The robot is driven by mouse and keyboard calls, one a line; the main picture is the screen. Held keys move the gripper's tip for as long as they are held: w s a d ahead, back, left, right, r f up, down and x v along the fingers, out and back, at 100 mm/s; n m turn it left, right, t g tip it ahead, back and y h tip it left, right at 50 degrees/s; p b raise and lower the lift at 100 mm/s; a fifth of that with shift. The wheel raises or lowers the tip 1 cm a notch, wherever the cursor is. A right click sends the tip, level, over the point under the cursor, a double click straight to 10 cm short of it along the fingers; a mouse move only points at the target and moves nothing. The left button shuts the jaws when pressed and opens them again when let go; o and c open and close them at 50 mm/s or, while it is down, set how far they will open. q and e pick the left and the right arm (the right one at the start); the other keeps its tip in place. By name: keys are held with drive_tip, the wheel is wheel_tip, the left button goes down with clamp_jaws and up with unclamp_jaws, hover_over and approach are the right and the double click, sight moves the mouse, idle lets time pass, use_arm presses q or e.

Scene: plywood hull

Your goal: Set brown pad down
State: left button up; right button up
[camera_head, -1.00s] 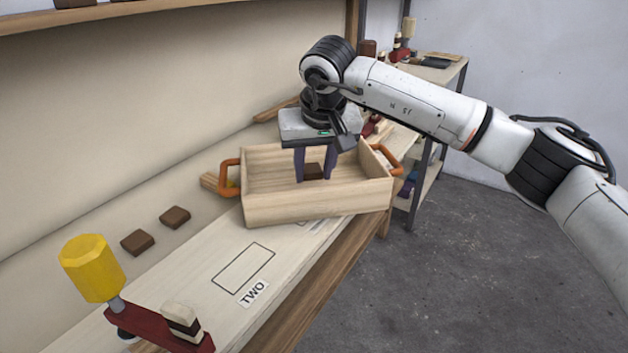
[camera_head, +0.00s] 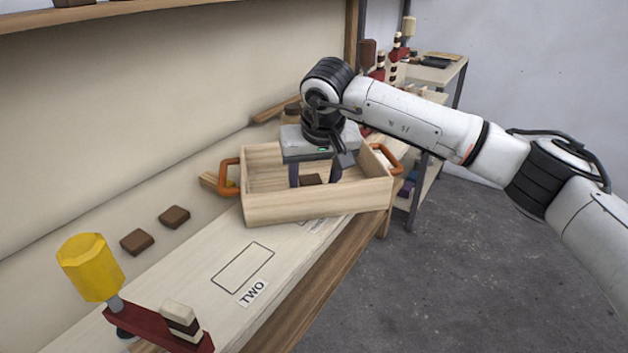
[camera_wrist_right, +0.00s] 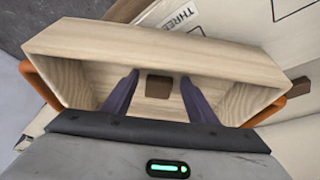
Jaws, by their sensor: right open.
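The brown pad (camera_wrist_right: 159,87) is a small dark brown block. It lies inside the wooden box, apparently on its floor, and also shows in the head view (camera_head: 311,179). My right gripper (camera_wrist_right: 158,92) is open, with its two purple fingers reaching down into the box. One finger stands on each side of the pad, with a visible gap to it in the wrist view. In the head view the right gripper (camera_head: 314,178) hangs over the box from above. The light wooden box (camera_head: 320,204) has orange handles at both ends. My left gripper is not in view.
Two other brown pads (camera_head: 137,242) lie on the bench at left. A yellow-headed clamp (camera_head: 91,268) with a red bar stands at the front left. A plank (camera_head: 210,290) with an empty outline marked TWO runs in front of the box. Shelving stands behind at right.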

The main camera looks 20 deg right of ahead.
drive_tip(key=v, duration=1.2)
drive_tip(key=shift+r, duration=0.2)
idle(0.4)
idle(0.8)
